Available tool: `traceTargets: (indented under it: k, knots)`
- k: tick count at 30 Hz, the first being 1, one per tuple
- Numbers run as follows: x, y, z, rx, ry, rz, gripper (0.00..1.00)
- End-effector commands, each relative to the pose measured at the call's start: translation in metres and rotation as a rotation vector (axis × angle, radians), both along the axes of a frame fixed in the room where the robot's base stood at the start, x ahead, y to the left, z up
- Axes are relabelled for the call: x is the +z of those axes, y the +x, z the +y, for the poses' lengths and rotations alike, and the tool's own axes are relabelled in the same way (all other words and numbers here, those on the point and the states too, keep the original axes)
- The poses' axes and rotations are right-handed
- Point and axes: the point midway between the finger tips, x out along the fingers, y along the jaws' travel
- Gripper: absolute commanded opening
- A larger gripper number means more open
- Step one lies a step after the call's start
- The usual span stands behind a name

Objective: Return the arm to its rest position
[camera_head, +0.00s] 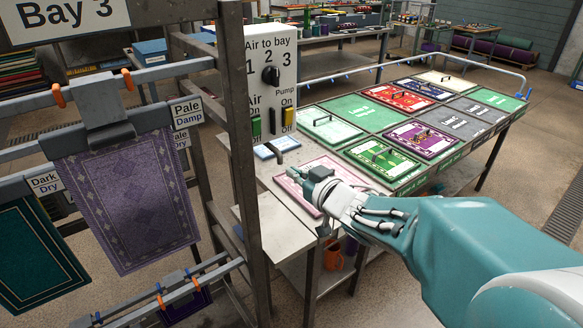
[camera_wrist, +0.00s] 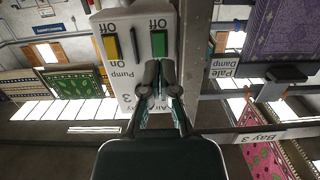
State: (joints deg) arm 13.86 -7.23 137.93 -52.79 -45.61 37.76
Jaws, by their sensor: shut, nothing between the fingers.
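My arm (camera_head: 455,245), teal and white, reaches in from the right in the head view. My gripper (camera_head: 316,180) is at its end, above the near end of the table, in front of and below the white control box (camera_head: 283,62). In the wrist view, which is upside down, my gripper (camera_wrist: 156,78) has its fingers together with nothing between them. They overlap the face of the control box (camera_wrist: 122,82) near the green switch (camera_wrist: 159,43). I cannot tell whether they touch it. The yellow switch (camera_wrist: 111,47) is beside the green one.
A metal post (camera_head: 242,160) stands left of my gripper. A purple rug (camera_head: 125,200) hangs from a clamp there. The table holds several rug samples with handles, including a pink-bordered one (camera_head: 345,172) under my gripper. An orange mug (camera_head: 333,257) sits below the tabletop.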

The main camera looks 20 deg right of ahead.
Motion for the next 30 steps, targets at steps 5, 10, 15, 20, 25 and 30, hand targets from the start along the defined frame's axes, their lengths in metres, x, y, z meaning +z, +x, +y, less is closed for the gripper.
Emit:
traceTargets:
  k: [5, 10, 15, 20, 25, 30]
  knots:
    - [0.004, -0.002, -0.006, -0.051, -0.026, 0.009, 0.00]
    - [0.011, -0.016, -0.028, -0.238, -0.109, 0.085, 0.00]
    - [0.008, -0.048, -0.045, -0.403, -0.163, 0.231, 0.00]
    - [-0.002, -0.090, -0.049, -0.486, -0.186, 0.413, 0.00]
    - [-0.018, -0.145, -0.036, -0.486, -0.187, 0.634, 0.00]
    - [-0.032, -0.198, -0.013, -0.405, -0.181, 0.833, 0.00]
